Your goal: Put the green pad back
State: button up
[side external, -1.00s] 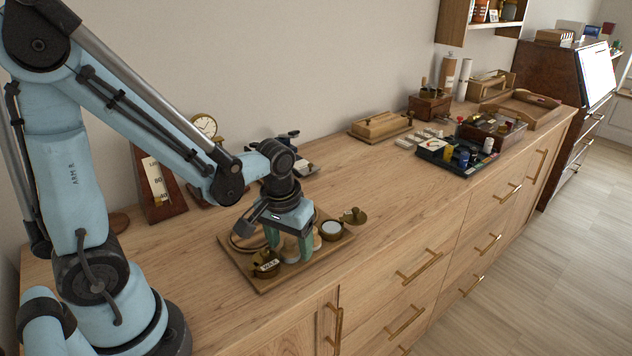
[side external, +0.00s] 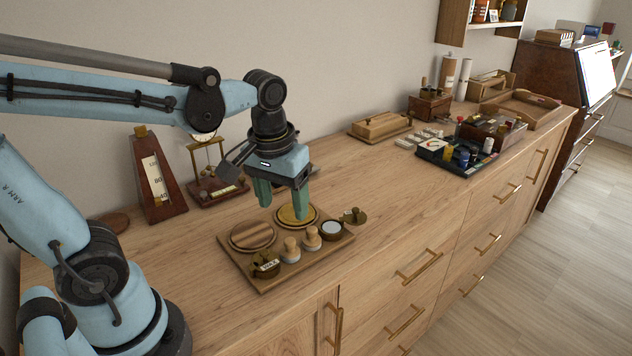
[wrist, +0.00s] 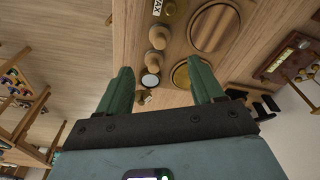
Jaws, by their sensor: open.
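I cannot pick out a green pad for certain in either view. My gripper (side external: 281,206) is open and empty, with its green fingers pointing down above the back of a wooden tray (side external: 257,287). The tray holds a wooden disc (side external: 252,235), a gold disc (side external: 286,217) and two wooden-knobbed pieces (side external: 290,252) (side external: 312,240). It also holds an open round tin with a pale inside (side external: 331,229) and a tin labelled WAX (side external: 266,264). One finger partly hides the gold disc. In the wrist view the fingers (wrist: 160,72) are wide apart, and the wooden disc (wrist: 214,28) is clear of them.
A small balance-like stand (side external: 212,180) and a wedge-shaped wooden instrument (side external: 158,180) stand behind the tray. A black tray (side external: 442,163) with coloured jars and a lidded wooden box (side external: 380,125) are farther right.

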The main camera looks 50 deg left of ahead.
jog(key=m+t, duration=0.1)
jog(key=t, duration=0.1)
jog(key=d+m+t, duration=0.1)
jog(key=m+t, duration=0.2)
jog(key=t, duration=0.1)
jog(key=shift+d+r+m+h, duration=0.15)
jog(key=shift+d+m+h, duration=0.15)
jog(key=shift+m, duration=0.1)
dwell(0.6)
